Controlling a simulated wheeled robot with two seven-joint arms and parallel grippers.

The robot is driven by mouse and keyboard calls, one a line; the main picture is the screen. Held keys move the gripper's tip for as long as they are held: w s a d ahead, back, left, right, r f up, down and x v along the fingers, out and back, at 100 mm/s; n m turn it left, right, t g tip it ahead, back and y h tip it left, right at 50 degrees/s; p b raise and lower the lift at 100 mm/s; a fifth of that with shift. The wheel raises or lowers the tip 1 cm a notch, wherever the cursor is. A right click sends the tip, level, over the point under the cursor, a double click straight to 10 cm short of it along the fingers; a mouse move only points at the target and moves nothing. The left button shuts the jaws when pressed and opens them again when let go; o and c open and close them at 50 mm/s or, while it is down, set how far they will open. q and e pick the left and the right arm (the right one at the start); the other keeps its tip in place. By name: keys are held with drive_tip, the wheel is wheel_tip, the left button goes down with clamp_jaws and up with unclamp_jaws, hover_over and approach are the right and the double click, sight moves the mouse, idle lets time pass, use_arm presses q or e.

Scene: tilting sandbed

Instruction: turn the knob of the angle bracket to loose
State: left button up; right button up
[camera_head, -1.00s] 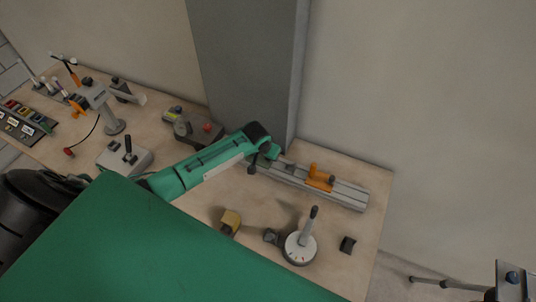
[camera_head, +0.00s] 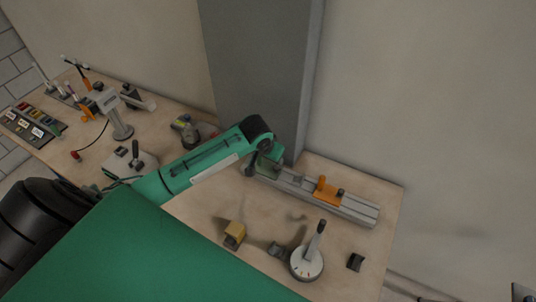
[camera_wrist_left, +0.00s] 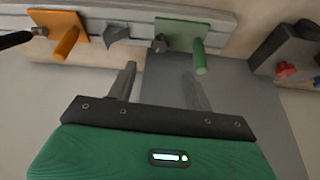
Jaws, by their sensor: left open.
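A grey rail (camera_head: 355,208) lies along the back of the table. It carries an orange bracket (camera_head: 325,191) with a dark knob (camera_head: 341,192) beside it. The wrist view shows the orange bracket (camera_wrist_left: 57,20) with a peg, a grey pointed piece (camera_wrist_left: 117,31), and a green bracket (camera_wrist_left: 180,33) with a peg (camera_wrist_left: 200,60) and a small dark knob (camera_wrist_left: 159,44). I cannot tell which is the angle bracket. My left gripper (camera_head: 258,163) is by the rail's left end. In the wrist view its fingers (camera_wrist_left: 160,85) are apart and empty, below the rail pieces.
A white dial (camera_head: 307,264) with an upright lever stands at the table's front. A tan block (camera_head: 235,232) and small dark blocks (camera_head: 355,262) lie nearby. A grey column (camera_head: 262,70) rises behind the rail. A grey stand (camera_head: 120,117) and a switch box (camera_head: 133,162) are left.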

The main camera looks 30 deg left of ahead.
use_arm(q)
drive_tip(key=shift+b+v, duration=0.3)
drive_tip(key=shift+v, duration=1.65)
drive_tip(key=shift+s+f, duration=0.1)
